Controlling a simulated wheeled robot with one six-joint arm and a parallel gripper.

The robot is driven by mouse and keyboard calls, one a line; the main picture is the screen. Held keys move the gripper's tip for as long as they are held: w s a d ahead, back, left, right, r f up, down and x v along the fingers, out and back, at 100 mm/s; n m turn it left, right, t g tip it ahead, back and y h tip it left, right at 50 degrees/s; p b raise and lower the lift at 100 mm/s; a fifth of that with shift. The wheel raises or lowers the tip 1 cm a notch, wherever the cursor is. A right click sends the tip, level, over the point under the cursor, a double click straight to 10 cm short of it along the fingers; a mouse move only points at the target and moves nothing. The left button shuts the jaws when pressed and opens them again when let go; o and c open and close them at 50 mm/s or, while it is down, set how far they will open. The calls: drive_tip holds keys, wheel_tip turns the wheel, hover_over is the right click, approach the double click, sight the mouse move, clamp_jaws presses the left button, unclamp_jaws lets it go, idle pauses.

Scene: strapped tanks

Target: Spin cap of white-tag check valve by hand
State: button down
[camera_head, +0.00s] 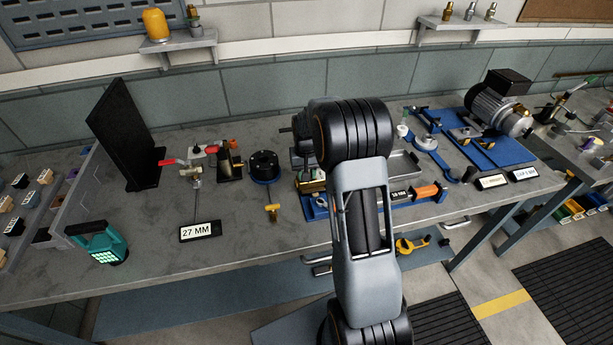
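No valve with a clear white tag can be made out at this size. A brass fitting (310,186) sits at a blue holder on the bench, partly hidden by my arm. A small brass piece with a yellow handle (272,210) lies left of it. A silver valve with red handles (193,170) stands further left. My arm rises through the middle of the view. My gripper cannot be made out; the arm's large dark joint covers that area, with a dark part showing at its left.
The grey bench (140,215) carries a black upright panel (122,130), a teal lamp (100,243), a "27 MM" sign (200,231) and a round black flange (264,165). A motor (495,105) on a blue base stands right. Small fittings sit on a wall shelf (462,26).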

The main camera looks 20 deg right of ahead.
drive_tip(key=n, duration=0.4)
drive_tip(key=shift+n, duration=0.4)
drive_tip(key=n, duration=0.4)
drive_tip(key=shift+n, duration=0.4)
drive_tip(key=n, duration=0.4)
drive_tip(key=shift+n+b, duration=0.3)
drive_tip(key=shift+n, duration=0.1)
drive_tip(key=n, duration=0.4)
drive_tip(key=shift+n, duration=0.4)
